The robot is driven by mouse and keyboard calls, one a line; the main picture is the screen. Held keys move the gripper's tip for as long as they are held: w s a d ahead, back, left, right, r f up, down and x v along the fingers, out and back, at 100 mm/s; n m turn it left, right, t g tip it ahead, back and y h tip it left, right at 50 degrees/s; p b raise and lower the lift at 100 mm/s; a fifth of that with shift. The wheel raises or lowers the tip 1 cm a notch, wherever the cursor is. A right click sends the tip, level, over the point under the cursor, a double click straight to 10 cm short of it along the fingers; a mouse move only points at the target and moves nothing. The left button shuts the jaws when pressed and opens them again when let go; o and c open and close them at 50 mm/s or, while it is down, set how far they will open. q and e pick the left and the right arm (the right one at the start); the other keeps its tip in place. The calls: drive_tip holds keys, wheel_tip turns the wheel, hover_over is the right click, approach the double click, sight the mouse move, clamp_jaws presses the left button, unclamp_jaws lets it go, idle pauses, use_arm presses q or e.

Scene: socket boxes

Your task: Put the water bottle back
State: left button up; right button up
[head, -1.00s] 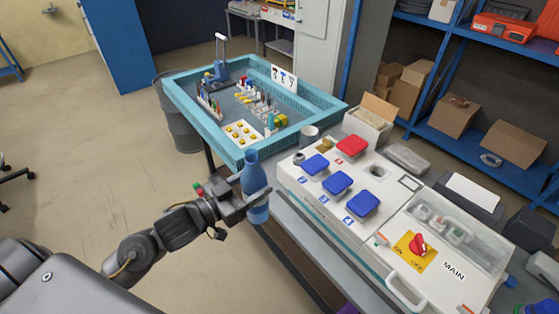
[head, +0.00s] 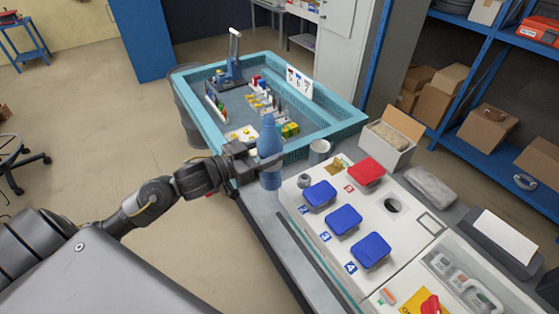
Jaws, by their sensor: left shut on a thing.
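The blue water bottle (head: 269,140) is upright in my left gripper (head: 258,158), which is shut on its middle. My right gripper does not show.
The teal crate (head: 336,131) holds small parts and a sign. A grey cup (head: 320,151) stands between the crate and an open white box (head: 392,138). The white panel (head: 309,222) has blue and red socket covers. A blue shelf with cartons stands at the right.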

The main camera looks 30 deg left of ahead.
use_arm(q)
drive_tip(key=w+a+f+p, duration=0.2)
drive_tip(key=w+f+p, duration=0.1)
drive_tip(key=w+f, duration=0.7)
drive_tip(key=shift+w+a+f, duration=0.15)
drive_tip(key=shift+a+f, duration=0.2)
drive_tip(key=shift+f, duration=0.4)
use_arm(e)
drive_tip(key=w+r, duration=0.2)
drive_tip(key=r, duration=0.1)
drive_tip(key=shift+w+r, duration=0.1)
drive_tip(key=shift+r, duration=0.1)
use_arm(q)
drive_tip(key=shift+f, duration=0.2)
drive_tip(key=o, duration=1.1)
drive_tip(key=shift+o, duration=0.5)
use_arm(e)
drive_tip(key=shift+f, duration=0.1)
